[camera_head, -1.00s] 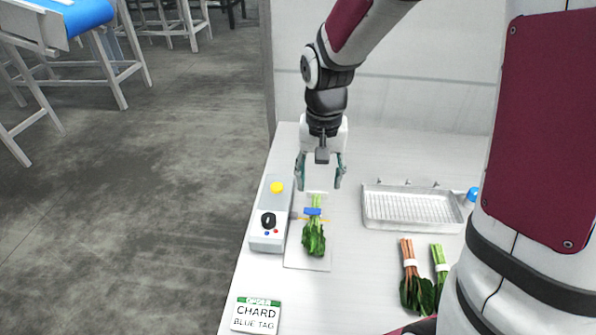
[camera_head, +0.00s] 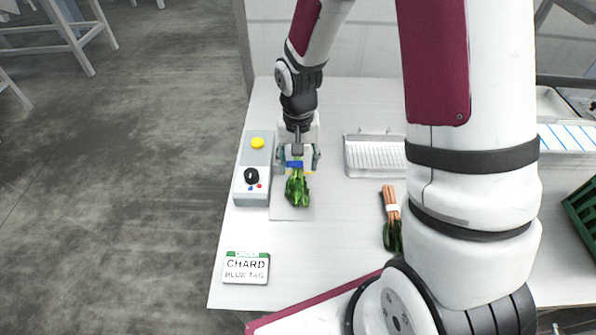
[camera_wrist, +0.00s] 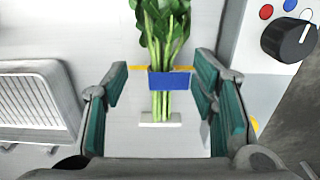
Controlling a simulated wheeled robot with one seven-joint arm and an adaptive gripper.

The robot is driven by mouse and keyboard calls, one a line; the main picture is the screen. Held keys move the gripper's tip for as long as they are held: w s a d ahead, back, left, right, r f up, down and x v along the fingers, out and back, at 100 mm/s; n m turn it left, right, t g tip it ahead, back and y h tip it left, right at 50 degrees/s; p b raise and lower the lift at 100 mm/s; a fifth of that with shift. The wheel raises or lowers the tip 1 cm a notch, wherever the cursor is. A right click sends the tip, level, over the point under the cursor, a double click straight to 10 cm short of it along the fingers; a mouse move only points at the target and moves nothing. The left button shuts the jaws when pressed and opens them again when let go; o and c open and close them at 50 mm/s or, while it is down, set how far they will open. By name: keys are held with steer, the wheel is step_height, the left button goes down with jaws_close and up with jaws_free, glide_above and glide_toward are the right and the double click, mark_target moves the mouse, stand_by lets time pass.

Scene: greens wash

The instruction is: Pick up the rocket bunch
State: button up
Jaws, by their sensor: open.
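A leafy bunch (camera_head: 298,189) with green stems lies on a pale mat (camera_head: 291,214), its leaves toward the front of the table. A blue band wraps its stems. I take it for the rocket bunch, though no label on it is readable. In the wrist view the bunch (camera_wrist: 161,30) has its stems and blue band between my fingers. My gripper (camera_head: 298,163) is low over the stem end. In the wrist view my gripper (camera_wrist: 161,80) is open, with a gap on the left of the stems and a smaller one on the right.
A grey box (camera_head: 241,195) with a yellow button and black knob stands close left of the mat. A wire-racked tray (camera_head: 375,157) and an orange-stemmed, white-banded bunch (camera_head: 391,205) are to the right. A sign (camera_head: 246,267) reads CHARD BLUE TAG. A dark green crate (camera_head: 583,215) is far right.

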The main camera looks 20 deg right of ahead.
steer(key=shift+w+f, duration=0.1)
steer(key=shift+f, duration=1.35)
jaws_close()
steer(key=shift+r, duration=0.2)
